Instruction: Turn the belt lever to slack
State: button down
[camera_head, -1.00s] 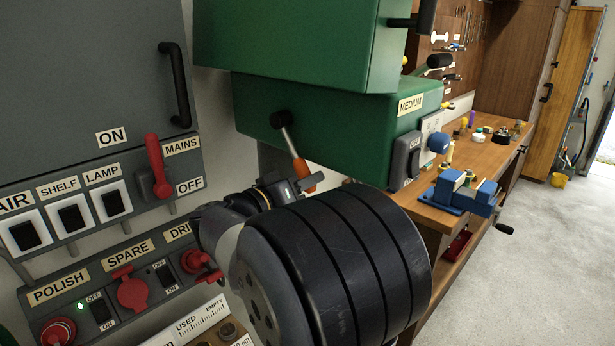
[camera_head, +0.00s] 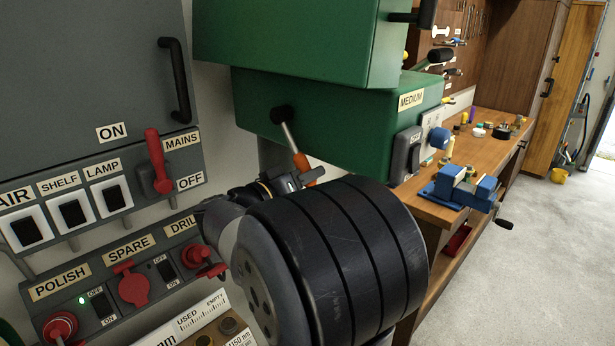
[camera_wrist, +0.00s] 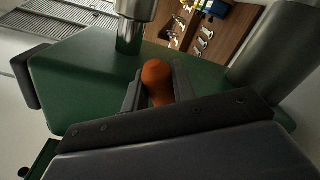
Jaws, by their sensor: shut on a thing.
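The belt lever (camera_head: 289,137) is a metal rod with a black pivot on the side of the green drill head (camera_head: 330,120). It slants down to the right and ends in an orange grip. My gripper (camera_head: 309,180) is at that lower end, and its jaws are closed around the orange grip. In the wrist view the orange grip (camera_wrist: 156,82) sits between the two dark fingers of my gripper (camera_wrist: 155,90). My own dark arm links hide part of the view below the lever.
A grey switch panel (camera_head: 75,225) with a red mains lever (camera_head: 157,162) stands close on the left. A workbench (camera_head: 480,150) with a blue vise (camera_head: 462,188) stands at the right. Floor (camera_head: 560,240) is open at the far right.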

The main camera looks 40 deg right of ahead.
jog(key=shift+f, duration=0.15)
jog(key=b, duration=0.2)
jog(key=shift+w+f+b, duration=0.2)
jog(key=shift+f+b, duration=0.1)
jog(key=shift+w+m+b, duration=0.25)
jog(key=shift+m+b, duration=0.25)
jog(key=shift+b, duration=0.5)
jog(key=shift+r, duration=0.1)
jog(key=c, duration=1.5)
grip_release()
jog(key=shift+w, duration=0.1)
jog(key=shift+o, duration=0.2)
jog(key=shift+a, duration=0.2)
